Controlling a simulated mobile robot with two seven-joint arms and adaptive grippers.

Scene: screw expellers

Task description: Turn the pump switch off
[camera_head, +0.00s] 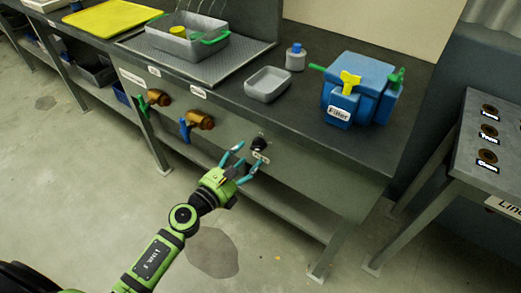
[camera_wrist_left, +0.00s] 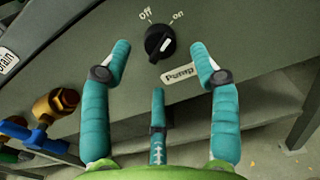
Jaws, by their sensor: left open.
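The pump switch is a round black knob (camera_wrist_left: 160,43) with a white pointer mark, set in the front panel of the bench. Its pointer leans up and right, toward the "on" mark; "Off" is printed at its upper left. A white "Pump" label (camera_wrist_left: 180,75) sits just below it. The knob also shows in the head view (camera_head: 259,144). My left gripper (camera_head: 246,158) faces the panel with its teal fingers open and empty. In the left wrist view the knob lies between and beyond the fingertips, apparently untouched. My right gripper is not in view.
Two brass valves, with a green handle (camera_head: 158,97) and a blue handle (camera_head: 200,120), stick out of the panel to the left. On the bench stand a blue filter box (camera_head: 358,92), a grey tray (camera_head: 268,84) and a small bottle (camera_head: 295,58). A lower shelf runs beneath.

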